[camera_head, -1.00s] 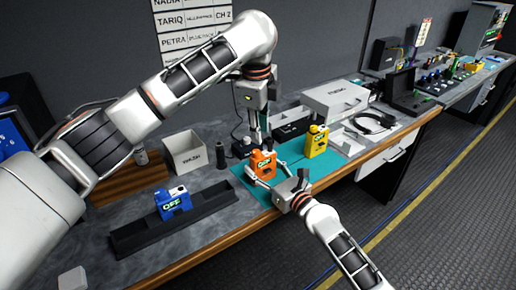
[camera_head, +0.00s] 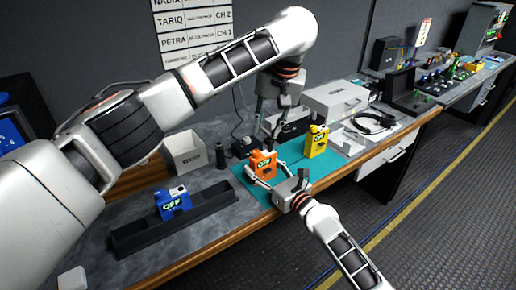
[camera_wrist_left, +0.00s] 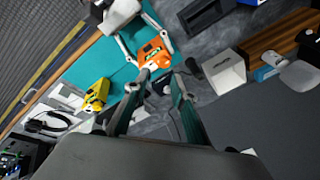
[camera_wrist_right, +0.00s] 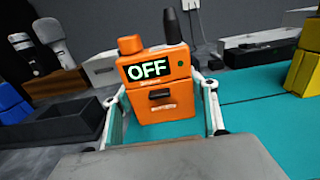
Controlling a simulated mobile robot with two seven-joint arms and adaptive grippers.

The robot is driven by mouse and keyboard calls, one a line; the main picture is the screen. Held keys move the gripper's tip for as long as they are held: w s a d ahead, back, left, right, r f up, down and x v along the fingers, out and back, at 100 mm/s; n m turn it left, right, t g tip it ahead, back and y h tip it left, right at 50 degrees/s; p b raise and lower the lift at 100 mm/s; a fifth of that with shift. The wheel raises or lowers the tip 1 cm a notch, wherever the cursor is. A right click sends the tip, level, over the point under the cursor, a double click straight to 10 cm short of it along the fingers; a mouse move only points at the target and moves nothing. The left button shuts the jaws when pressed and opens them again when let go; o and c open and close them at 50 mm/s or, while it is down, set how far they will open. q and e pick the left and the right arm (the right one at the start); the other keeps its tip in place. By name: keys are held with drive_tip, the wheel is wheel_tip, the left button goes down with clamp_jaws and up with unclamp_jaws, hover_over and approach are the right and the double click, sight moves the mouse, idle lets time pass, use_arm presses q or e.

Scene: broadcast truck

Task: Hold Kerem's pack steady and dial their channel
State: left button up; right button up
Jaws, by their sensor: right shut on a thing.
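An orange pack (camera_head: 262,163) with a lit display stands on the teal mat (camera_head: 237,169). In the right wrist view the pack (camera_wrist_right: 155,85) reads "OFF", with an orange knob (camera_wrist_right: 131,44) and a black antenna (camera_wrist_right: 171,27) on top. My right gripper (camera_wrist_right: 160,100) is shut on its sides, and the pack looks upright. My left gripper (camera_head: 268,138) is open and empty, above and behind the pack. In the left wrist view the pack (camera_wrist_left: 153,55) lies ahead of the open fingers (camera_wrist_left: 160,88), apart from them. No name for Kerem is readable on the pack.
A yellow pack (camera_head: 316,143) stands on the mat to the right. A blue pack (camera_head: 173,204) reading "OFF" sits in a black tray (camera_head: 135,240). A white bin (camera_head: 185,155) and headset (camera_head: 371,122) are nearby. A wall chart (camera_head: 193,32) lists Tariq and Petra with channels.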

sight(256, 152)
use_arm(q)
drive_tip(key=w+a+f+n, duration=0.1)
drive_tip(key=f+n, duration=0.2)
drive_tip(key=w+f+n+y, duration=0.1)
drive_tip(key=f+n, duration=0.2)
drive_tip(key=n, duration=0.1)
drive_tip(key=w+a+f+n, duration=0.1)
drive_tip(key=f+n, duration=0.2)
drive_tip(key=n, duration=0.1)
drive_tip(key=shift+a+f+t+y, duration=0.3)
drive_tip(key=shift+f, duration=0.05)
idle(0.4)
clamp_jaws()
